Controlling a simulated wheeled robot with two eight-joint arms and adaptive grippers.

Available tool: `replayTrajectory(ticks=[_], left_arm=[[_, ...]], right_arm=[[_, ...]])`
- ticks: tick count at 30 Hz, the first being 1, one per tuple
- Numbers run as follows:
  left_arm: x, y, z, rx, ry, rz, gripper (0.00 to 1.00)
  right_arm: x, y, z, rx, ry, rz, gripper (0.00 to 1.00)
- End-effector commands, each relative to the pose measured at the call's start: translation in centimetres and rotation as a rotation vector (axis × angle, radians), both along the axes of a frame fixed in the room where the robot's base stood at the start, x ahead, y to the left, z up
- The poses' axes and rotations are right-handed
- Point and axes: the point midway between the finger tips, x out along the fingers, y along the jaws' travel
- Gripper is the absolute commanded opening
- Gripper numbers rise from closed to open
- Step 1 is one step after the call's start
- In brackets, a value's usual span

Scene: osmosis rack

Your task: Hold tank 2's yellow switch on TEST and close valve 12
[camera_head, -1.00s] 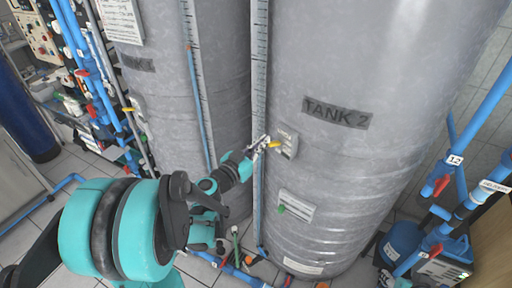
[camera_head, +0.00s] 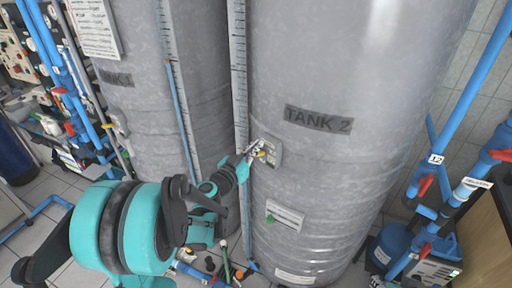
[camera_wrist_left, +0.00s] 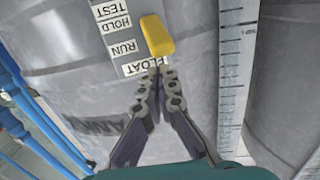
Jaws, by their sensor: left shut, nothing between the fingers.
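Tank 2 (camera_head: 340,60) is the large grey tank at the centre right, with its name label. Its yellow switch (camera_head: 262,154) sits on a small plate on the tank's left side. In the left wrist view the yellow switch (camera_wrist_left: 157,36) stands beside the labels TEST, HOLD, RUN and FLOAT; I cannot tell which it points to. My left gripper (camera_wrist_left: 161,70) is shut and empty, its tips at the switch's lower end; contact is unclear. It also shows in the head view (camera_head: 256,150). Valve 12 has a red handle (camera_head: 425,187) below its white label (camera_head: 436,159).
Another grey tank (camera_head: 140,130) stands on the left, with a ruler strip between the tanks. Blue pipes (camera_head: 458,110) with more red handles rise on the right, and pipework crowds the left. A blue vessel (camera_head: 390,243) stands on the floor at lower right.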

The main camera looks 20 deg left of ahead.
Motion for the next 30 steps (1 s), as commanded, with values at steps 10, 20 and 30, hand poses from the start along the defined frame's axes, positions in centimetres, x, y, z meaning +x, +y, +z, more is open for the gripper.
replayTrajectory(ticks=[10, 20, 30], left_arm=[[0.0, 0.0, -1.6, 0.0, 0.0, 0.0, 0.0], [0.0, 0.0, -2.9, 0.0, 0.0, 0.0, 0.0], [0.0, 0.0, -4.3, 0.0, 0.0, 0.0, 0.0]], right_arm=[[0.0, 0.0, -1.6, 0.0, 0.0, 0.0, 0.4], [0.0, 0.0, -2.8, 0.0, 0.0, 0.0, 0.4], [0.0, 0.0, -4.1, 0.0, 0.0, 0.0, 0.4]])
